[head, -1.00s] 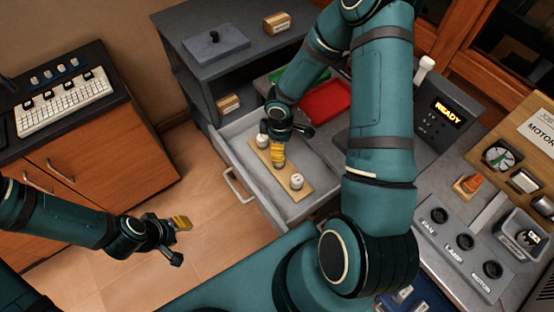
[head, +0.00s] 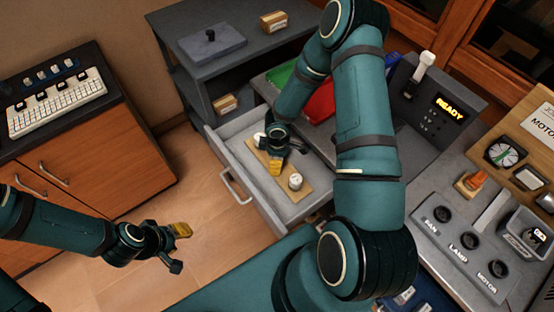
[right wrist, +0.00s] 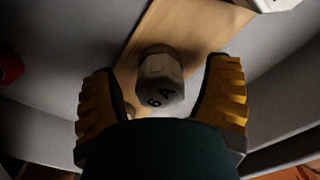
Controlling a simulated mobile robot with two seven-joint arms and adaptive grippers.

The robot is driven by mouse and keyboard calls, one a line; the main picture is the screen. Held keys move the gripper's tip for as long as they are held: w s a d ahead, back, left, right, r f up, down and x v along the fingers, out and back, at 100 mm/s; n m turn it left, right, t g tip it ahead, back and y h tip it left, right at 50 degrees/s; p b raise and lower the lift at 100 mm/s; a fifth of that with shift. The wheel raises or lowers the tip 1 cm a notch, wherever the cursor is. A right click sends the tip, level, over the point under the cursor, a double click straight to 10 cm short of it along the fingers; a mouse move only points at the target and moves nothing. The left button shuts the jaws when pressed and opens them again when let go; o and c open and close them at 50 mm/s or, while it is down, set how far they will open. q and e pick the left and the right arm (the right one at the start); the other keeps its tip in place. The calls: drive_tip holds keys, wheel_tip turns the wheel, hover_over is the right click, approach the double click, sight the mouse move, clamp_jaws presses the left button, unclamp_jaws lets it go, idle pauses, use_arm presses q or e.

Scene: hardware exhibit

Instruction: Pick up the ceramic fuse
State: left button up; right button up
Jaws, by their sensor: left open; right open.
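White ceramic fuses stand on a wooden strip (head: 265,163) inside the open grey drawer (head: 233,158). That gripper is open and low over the strip's middle. In the right wrist view, a white faceted fuse (right wrist: 160,78) marked "6A" shows between the yellow-padded fingers, with gaps on both sides. Another white piece (right wrist: 277,5) is cut off at the top right. My left gripper (head: 178,248) is open and empty, over the floor left of the drawer.
A red tray (head: 320,103) and a green tray (head: 281,75) lie on the bench behind. A console marked "READY" (head: 449,108) and a knob panel (head: 465,240) stand at the right. A wooden cabinet (head: 95,150) is at the left.

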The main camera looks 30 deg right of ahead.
drive_tip(key=c, duration=1.2)
drive_tip(key=shift+c, duration=0.2)
wheel_tip(320, 180, up, 10)
drive_tip(key=p, duration=0.2)
drive_tip(key=shift+p, duration=0.3)
